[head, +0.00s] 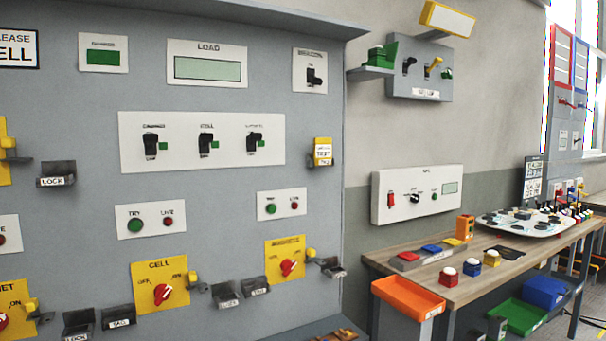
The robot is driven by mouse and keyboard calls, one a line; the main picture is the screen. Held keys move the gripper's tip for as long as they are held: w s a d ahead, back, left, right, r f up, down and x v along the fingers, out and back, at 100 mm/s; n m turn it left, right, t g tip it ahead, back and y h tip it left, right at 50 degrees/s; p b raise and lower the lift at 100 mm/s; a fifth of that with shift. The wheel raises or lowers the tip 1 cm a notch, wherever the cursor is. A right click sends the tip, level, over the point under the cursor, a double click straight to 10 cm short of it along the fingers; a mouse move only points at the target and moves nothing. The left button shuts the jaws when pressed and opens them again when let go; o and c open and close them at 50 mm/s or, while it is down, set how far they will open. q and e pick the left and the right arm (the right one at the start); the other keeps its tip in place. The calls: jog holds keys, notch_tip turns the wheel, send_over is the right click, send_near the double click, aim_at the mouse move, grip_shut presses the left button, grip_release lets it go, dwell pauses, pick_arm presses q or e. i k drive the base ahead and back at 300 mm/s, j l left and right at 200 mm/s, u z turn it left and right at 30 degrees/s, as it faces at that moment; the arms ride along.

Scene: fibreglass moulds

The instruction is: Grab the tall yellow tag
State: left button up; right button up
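A tall yellow tag (323,145) with a white printed label stands upright at the right edge of the grey panel. Its lower end sits at a small dark holder (318,161); I cannot tell how deep it goes in. Neither of my grippers shows in the head view, and nothing is seen touching the tag.
The grey panel (90,190) carries switches, yellow plates with red knobs, and several dark holders that jut out. To the right, a wooden table (480,284) bears coloured buttons and an orange block (465,227). An orange bin (408,297) hangs at its front.

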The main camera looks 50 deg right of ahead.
aim_at(322, 146)
jog(key=z, duration=1.7)
jog(key=l, duration=0.6)
jog(key=i, duration=0.05)
